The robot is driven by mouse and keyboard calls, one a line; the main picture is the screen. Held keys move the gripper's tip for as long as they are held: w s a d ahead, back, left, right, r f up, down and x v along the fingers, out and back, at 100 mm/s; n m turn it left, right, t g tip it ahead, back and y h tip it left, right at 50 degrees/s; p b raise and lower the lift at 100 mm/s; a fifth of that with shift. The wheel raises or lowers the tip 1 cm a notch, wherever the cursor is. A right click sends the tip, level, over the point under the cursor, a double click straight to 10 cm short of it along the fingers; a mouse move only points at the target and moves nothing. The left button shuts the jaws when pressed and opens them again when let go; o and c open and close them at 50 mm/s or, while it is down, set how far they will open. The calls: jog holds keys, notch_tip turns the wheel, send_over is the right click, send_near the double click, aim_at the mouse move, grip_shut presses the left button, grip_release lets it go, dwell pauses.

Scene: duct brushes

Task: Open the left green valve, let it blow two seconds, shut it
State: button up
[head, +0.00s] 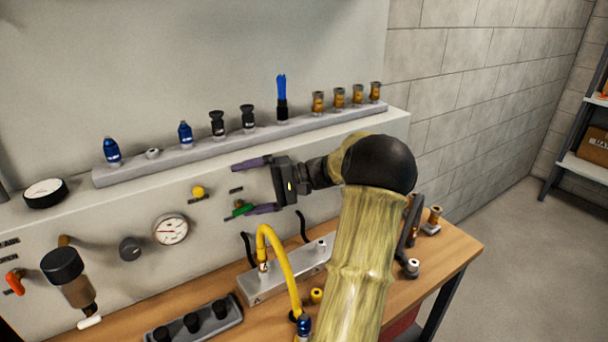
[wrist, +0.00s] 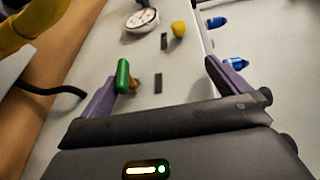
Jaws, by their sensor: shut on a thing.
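The green valve handle (head: 242,209) is on the front panel of the bench unit, below the rail. It also shows in the wrist view (wrist: 122,76), with a brass-coloured fitting beside it. My gripper (head: 256,186) is at the panel with its purple fingers toward it. One finger lies right at the green handle; the other stands well apart, near the panel's top edge. No second green valve is visible.
A yellow knob (head: 198,192) and a gauge (head: 171,229) are left of the valve. Blue, black and brass fittings stand on the rail (head: 200,156) above. A yellow hose (head: 278,246) arches over a metal block (head: 254,290) below. My arm hides part of the bench.

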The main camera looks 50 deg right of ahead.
jog(key=shift+s+d+r, duration=0.2)
jog(key=shift+r, duration=0.25)
jog(key=shift+s+d+r, duration=0.15)
jog(key=shift+r, duration=0.25)
jog(key=shift+c, duration=0.2)
jog(key=shift+s+d+r, duration=0.15)
jog(key=shift+s+d, duration=0.05)
jog(key=shift+s, duration=0.4)
jog(key=c, duration=1)
jog(key=shift+s+a+f+p+v, duration=0.15)
jog(key=shift+p+v, duration=1.3)
jog(key=shift+v, duration=1.5)
jog(key=shift+s+f+p+v, duration=0.15)
jog(key=shift+p+v, duration=1.25)
jog(key=shift+v, duration=1.55)
jog(key=shift+s+a+f+p+v, duration=0.15)
jog(key=shift+p+v, duration=1.3)
jog(key=shift+v, duration=1.45)
jog(key=shift+d, duration=0.1)
